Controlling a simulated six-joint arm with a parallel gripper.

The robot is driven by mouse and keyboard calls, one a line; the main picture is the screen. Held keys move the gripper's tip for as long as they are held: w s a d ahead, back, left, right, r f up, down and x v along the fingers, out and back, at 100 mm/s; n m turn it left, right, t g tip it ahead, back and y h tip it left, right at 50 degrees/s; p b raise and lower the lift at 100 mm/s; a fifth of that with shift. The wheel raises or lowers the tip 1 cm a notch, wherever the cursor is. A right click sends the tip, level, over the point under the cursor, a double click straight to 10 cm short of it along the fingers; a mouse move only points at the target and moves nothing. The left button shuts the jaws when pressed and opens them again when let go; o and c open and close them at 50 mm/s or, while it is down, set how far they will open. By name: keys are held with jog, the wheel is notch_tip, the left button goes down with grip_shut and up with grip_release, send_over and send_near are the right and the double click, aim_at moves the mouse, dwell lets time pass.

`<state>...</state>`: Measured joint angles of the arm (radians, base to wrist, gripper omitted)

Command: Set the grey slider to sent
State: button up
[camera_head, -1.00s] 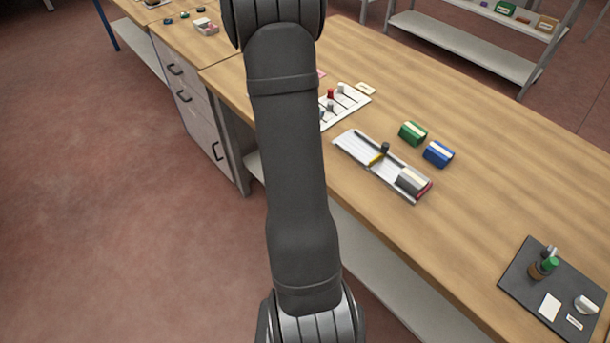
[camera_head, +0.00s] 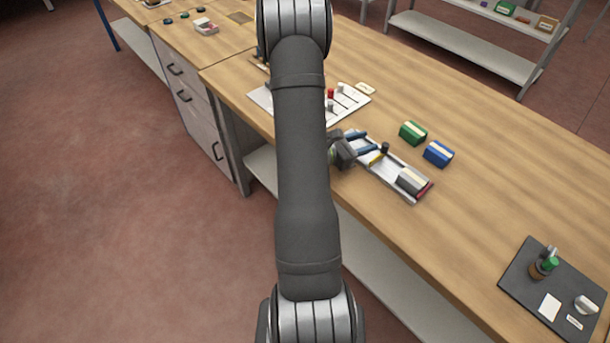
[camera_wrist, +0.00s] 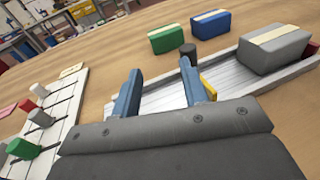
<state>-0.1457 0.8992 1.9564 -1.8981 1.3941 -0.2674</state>
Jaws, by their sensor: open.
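A white slotted board (camera_head: 352,103) carries small slider knobs: one red (camera_wrist: 26,105), one green (camera_wrist: 22,148) and two pale grey-white ones (camera_wrist: 40,118) (camera_wrist: 39,90). I cannot tell which pale knob is the grey slider, and any position labels are too small to read. The board is at the left in the wrist view, left of my gripper. My gripper (camera_wrist: 161,70) has two blue fingers spread apart, with nothing between them. In the head view my gripper (camera_head: 368,141) is at the left part of a long pale tray (camera_head: 408,194). My arm hides part of the board's surroundings.
The tray holds a grey block (camera_wrist: 273,50), a yellow piece (camera_wrist: 208,86) and a dark knob (camera_wrist: 188,50) close to my right finger. Green (camera_wrist: 169,38) and blue (camera_wrist: 211,24) blocks stand behind. A dark mat (camera_head: 520,279) with small items lies front right.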

aim_at(382, 148)
jog(key=shift+s+d+f+m+g+h, duration=0.2)
jog(key=shift+s+d+m+g+h, duration=0.2)
jog(key=shift+s+d, duration=0.2)
jog(key=shift+s+d+f+m+g+h, duration=0.2)
jog(key=shift+s+d+m+g+h, duration=0.1)
jog(key=shift+s+d+h, duration=0.25)
jog(key=v, duration=1.3)
jog(key=shift+w+r, duration=0.1)
jog(key=shift+a, duration=0.15)
jog(key=x, duration=1.4)
jog(key=s+a, duration=0.5)
jog(key=shift+s+a, duration=0.15)
jog(key=shift+a, duration=0.1)
jog(key=v, duration=1.4)
